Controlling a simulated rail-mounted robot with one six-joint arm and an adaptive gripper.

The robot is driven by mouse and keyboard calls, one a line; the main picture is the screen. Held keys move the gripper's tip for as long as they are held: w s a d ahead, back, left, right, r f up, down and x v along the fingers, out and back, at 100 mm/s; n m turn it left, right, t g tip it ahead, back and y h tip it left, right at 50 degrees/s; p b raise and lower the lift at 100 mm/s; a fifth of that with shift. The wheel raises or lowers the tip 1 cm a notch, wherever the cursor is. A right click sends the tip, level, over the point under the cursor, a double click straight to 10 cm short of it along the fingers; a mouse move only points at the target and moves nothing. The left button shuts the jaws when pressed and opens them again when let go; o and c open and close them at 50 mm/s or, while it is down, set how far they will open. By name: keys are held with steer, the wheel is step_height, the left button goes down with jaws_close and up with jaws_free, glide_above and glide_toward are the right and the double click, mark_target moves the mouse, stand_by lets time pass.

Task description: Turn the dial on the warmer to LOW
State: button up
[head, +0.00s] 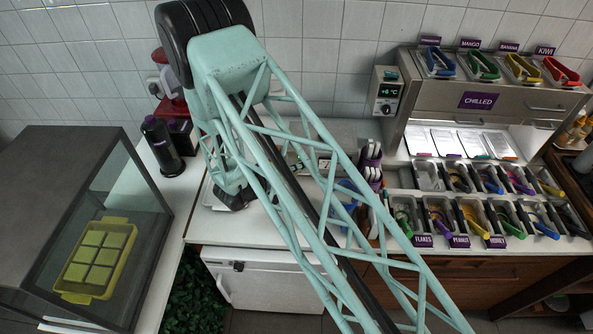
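No appliance in the head view can be surely named as the warmer, and I see no LOW mark. A wall-side control box (386,93) has a small display reading about 4 °C and a round dark dial (386,108); it stands beside the chilled topping unit (481,100). My lattice arm crosses the middle of the view and hides much of the counter behind it. The dark end of my arm, apparently my gripper (236,199), is low over the white counter left of centre. Its fingers are not clear, so open or shut cannot be told.
A glass case (150,235) at left holds a yellow tray (70,298) of green squares. A dark bottle (161,146) stands behind it. Topping bins (423,241) with coloured-handled utensils fill the right. The white counter (215,232) has some bare room near its front left.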

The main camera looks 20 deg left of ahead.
steer(key=shift+o, duration=1.2)
steer(key=shift+s, duration=0.1)
steer(key=v, duration=1.2)
